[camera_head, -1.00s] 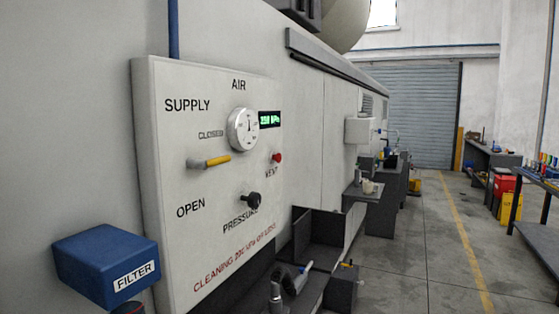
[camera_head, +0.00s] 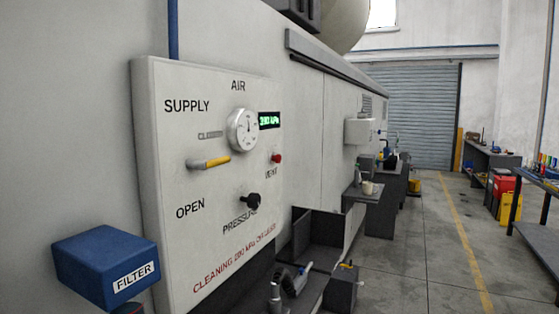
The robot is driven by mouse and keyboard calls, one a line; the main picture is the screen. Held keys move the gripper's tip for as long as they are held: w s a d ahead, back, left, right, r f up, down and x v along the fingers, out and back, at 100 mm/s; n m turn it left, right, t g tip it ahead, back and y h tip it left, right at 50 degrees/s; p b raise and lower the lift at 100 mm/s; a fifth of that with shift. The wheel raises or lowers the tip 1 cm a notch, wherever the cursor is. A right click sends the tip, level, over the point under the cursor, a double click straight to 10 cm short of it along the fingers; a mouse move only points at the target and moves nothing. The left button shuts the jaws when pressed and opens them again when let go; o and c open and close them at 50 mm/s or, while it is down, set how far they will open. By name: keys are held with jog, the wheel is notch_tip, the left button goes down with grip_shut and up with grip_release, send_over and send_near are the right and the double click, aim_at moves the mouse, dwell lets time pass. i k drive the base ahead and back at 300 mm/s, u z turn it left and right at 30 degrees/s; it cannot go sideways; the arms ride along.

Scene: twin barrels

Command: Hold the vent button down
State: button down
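The red vent button (camera_head: 277,158) sits on the right side of the pale air panel (camera_head: 165,130), above the word VENT. Nothing touches it, and I cannot tell from this angle whether it is pressed in. A round white gauge (camera_head: 243,130) and a green digital readout (camera_head: 269,120) are above it; the digits are too blurred to read surely. A yellow-handled supply lever (camera_head: 217,161) lies roughly level between CLOSED and OPEN. A black pressure knob (camera_head: 250,201) is below. My gripper is not in view.
A blue filter box (camera_head: 105,262) juts out at the lower left. Below the panel are a dark open bin (camera_head: 318,238) and a grey-blue tool (camera_head: 297,280). Benches line the wall beyond. The floor (camera_head: 420,250) to the right is clear.

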aim_at(277, 158)
jog(key=z, duration=0.25)
jog(key=i, duration=0.85)
jog(key=u, duration=0.55)
